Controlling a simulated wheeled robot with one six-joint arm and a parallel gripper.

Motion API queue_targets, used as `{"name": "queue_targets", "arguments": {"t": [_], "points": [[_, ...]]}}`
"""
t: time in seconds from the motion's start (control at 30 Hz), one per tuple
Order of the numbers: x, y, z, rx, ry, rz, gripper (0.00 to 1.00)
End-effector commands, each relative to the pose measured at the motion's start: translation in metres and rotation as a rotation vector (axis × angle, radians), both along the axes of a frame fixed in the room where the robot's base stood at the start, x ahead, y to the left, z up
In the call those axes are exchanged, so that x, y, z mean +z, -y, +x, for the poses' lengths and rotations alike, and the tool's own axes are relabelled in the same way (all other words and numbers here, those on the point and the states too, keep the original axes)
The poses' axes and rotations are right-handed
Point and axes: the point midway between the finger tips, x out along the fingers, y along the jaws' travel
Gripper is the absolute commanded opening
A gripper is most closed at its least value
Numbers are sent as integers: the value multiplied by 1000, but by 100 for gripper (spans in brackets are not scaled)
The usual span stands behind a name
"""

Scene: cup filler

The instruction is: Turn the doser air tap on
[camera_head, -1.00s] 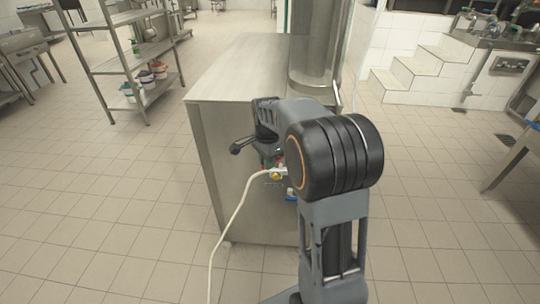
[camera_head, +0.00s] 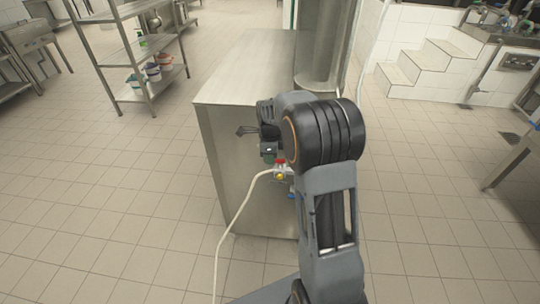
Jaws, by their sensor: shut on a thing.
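The doser air tap (camera_head: 281,163) shows as a small red part on the front of the steel cabinet. A yellow-brass fitting (camera_head: 280,176) sits just below it, with a cream hose running from it down to the floor. My gripper (camera_head: 270,158) is at the tap, pointing down from my arm, with its jaws shut on it. The jaws are small and dark, and my wrist partly covers them. A blue part (camera_head: 291,196) shows lower down, partly behind my arm.
Tiled floor (camera_head: 130,215) is clear at left.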

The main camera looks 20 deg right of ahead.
Motion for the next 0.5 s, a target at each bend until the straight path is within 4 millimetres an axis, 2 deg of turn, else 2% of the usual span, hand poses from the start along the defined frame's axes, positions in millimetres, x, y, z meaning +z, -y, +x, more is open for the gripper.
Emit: {"name": "queue_targets", "arguments": {"t": [0.5], "points": [[1,2,1,-40,2,-1,0]]}}
